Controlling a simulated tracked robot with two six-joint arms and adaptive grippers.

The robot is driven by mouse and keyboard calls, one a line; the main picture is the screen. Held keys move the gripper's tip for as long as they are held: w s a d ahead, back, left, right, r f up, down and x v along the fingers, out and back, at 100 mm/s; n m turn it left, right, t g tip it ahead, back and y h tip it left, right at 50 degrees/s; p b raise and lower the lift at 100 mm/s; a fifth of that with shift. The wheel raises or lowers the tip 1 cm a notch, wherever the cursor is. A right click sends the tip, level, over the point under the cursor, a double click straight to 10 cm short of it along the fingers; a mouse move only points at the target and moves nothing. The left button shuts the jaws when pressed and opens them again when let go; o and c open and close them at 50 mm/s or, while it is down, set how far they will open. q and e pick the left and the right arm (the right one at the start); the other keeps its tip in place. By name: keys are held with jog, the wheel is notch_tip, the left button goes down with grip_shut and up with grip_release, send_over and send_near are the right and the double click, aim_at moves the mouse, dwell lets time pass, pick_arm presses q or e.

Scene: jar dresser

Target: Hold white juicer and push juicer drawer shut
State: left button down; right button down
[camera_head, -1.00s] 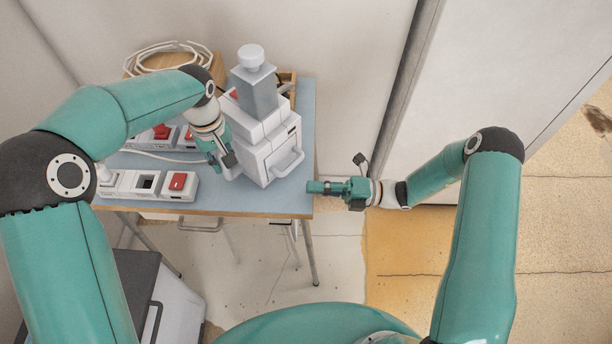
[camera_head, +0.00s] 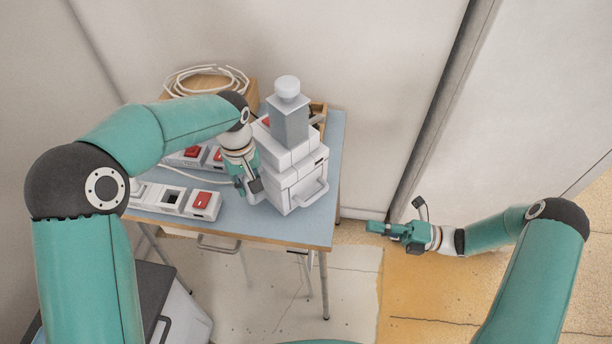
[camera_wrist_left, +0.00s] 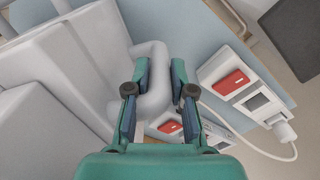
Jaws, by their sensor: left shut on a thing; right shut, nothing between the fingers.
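The white juicer (camera_head: 291,155), with a grey chute and a round knob on top, stands upright near the right side of the blue table. Its drawer (camera_head: 306,190) is on the front, with a looped handle (camera_head: 322,193); whether the drawer is fully flush I cannot tell. My left gripper (camera_head: 249,187) is at the juicer's left side. In the left wrist view its fingers (camera_wrist_left: 154,92) are shut around a white curved handle (camera_wrist_left: 154,58) on the juicer's side. My right gripper (camera_head: 373,228) is shut and empty, to the right of the table, apart from the juicer.
The blue table (camera_head: 285,222) has power strips (camera_head: 172,200) with red switches and a white cable (camera_head: 180,175) left of the juicer. A wooden box (camera_head: 220,94) with coiled white cable stands behind. A wall and tall white panel (camera_head: 530,90) stand behind my right arm.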

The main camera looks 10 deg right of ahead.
pick_arm(q)
jog(key=c, duration=0.9)
grip_release()
